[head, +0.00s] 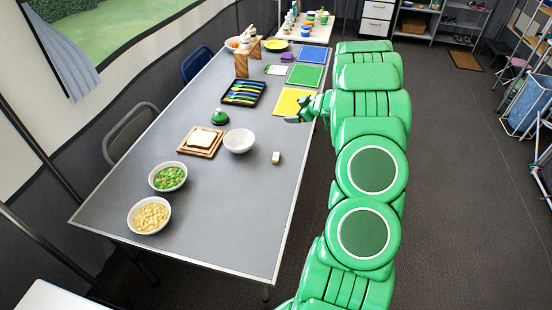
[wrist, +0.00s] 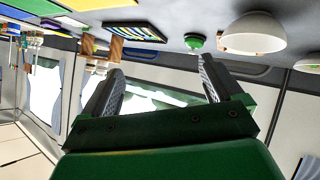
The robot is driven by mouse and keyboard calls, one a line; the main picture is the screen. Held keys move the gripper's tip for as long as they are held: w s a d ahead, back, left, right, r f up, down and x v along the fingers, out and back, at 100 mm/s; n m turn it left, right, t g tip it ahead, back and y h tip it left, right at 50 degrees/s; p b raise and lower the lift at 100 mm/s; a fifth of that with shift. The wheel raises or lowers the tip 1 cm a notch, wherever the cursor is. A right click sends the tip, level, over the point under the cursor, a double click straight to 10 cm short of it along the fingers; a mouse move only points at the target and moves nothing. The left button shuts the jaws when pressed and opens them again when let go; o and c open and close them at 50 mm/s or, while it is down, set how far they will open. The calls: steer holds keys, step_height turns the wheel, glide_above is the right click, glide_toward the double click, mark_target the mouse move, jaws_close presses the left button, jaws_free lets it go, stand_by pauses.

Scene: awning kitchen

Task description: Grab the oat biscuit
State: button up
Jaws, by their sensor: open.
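I cannot make out an oat biscuit for certain. A small beige block (head: 276,157) lies alone on the grey table (head: 235,195), right of the white bowl (head: 239,141); it is too small to tell whether it is the biscuit. My gripper (head: 297,118) is at the table's right edge, by the yellow mat (head: 287,101), farther back than the block and apart from it. In the wrist view, which is upside down, my gripper (wrist: 158,80) has its two dark fingers spread with nothing between them. The white bowl also shows there (wrist: 254,33); the block does not show clearly.
On the table are a bread slice on a wooden board (head: 201,141), a green bell-like thing (head: 220,117), a cutlery tray (head: 243,92), a bowl of vegetables (head: 168,177) and a bowl of pale pieces (head: 149,215). The near right of the table is clear.

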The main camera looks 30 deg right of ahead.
mark_target(277, 156)
steer(key=s+f+y, duration=0.1)
steer(key=f, duration=0.1)
steer(key=s+a+f+y, duration=0.1)
steer(key=s+f, duration=0.1)
steer(key=f, duration=0.1)
steer(key=s+f+n+y, duration=0.1)
steer(key=f, duration=0.1)
steer(key=shift+s+a+f+y, duration=0.3)
steer(key=shift+y, duration=0.1)
steer(key=s+a+f+y, duration=0.1)
steer(key=s, duration=0.1)
steer(key=s+a+f+y, duration=0.1)
steer(key=s+f, duration=0.1)
steer(key=s+a+f+y, duration=0.1)
steer(key=s+f+y, duration=0.1)
steer(key=shift+s+a+f+n+g, duration=0.15)
steer(key=shift+s+n+g, duration=0.2)
steer(key=shift+n+g, duration=0.05)
steer(key=shift+w+a+f, duration=0.15)
steer(key=shift+w+a, duration=0.05)
steer(key=shift+a, duration=0.2)
steer(key=shift+x, duration=3.45)
steer(key=shift+w, duration=0.1)
steer(key=c, duration=1.1)
